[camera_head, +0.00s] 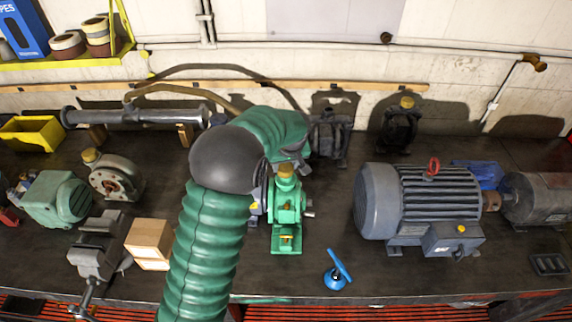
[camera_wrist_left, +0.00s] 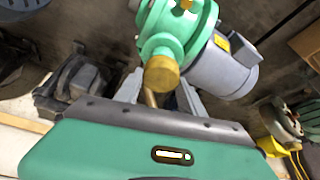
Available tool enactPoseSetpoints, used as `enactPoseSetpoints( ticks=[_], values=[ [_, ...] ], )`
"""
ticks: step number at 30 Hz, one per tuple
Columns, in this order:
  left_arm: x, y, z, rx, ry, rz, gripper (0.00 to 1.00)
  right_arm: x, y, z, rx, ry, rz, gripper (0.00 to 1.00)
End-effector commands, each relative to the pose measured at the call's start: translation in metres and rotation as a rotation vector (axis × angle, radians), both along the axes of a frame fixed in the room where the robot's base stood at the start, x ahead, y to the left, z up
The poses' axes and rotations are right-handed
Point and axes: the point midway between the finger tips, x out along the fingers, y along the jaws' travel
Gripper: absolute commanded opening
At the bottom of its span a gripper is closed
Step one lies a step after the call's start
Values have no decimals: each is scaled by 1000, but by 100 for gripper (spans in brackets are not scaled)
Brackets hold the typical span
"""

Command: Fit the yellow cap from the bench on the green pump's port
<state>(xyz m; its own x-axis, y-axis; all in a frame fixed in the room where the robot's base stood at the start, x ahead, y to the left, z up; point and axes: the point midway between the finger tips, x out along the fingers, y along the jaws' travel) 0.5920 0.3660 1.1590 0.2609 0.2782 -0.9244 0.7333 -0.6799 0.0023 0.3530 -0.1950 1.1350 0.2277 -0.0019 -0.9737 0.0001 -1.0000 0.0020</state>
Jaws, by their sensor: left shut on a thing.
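The green pump (camera_head: 286,208) stands on the dark bench in the middle of the head view, right of my left arm. In the left wrist view the pump (camera_wrist_left: 178,28) is at the top. The yellow cap (camera_head: 286,171) is at the pump's top port; it also shows in the wrist view (camera_wrist_left: 161,75). My left gripper (camera_wrist_left: 160,86) is shut on the cap, with a grey finger on either side. In the head view my forearm partly hides the gripper. I cannot tell whether the cap is fully seated. My right gripper is not in view.
A large grey motor (camera_head: 425,205) stands to the right. A wooden block (camera_head: 148,243), a vise (camera_head: 97,245) and a pale green motor (camera_head: 58,198) are at left. Dark machines stand behind the pump. Bare bench lies around the handwheel.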

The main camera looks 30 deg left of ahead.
Motion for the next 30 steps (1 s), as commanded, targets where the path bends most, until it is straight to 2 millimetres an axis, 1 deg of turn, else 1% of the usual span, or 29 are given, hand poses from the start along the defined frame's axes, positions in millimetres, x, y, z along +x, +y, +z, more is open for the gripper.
enactPoseSetpoints(
  ticks=[30],
  values=[
    [0, 0, -27, 0, 0, -1, 9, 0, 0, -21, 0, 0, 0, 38]
  ],
)
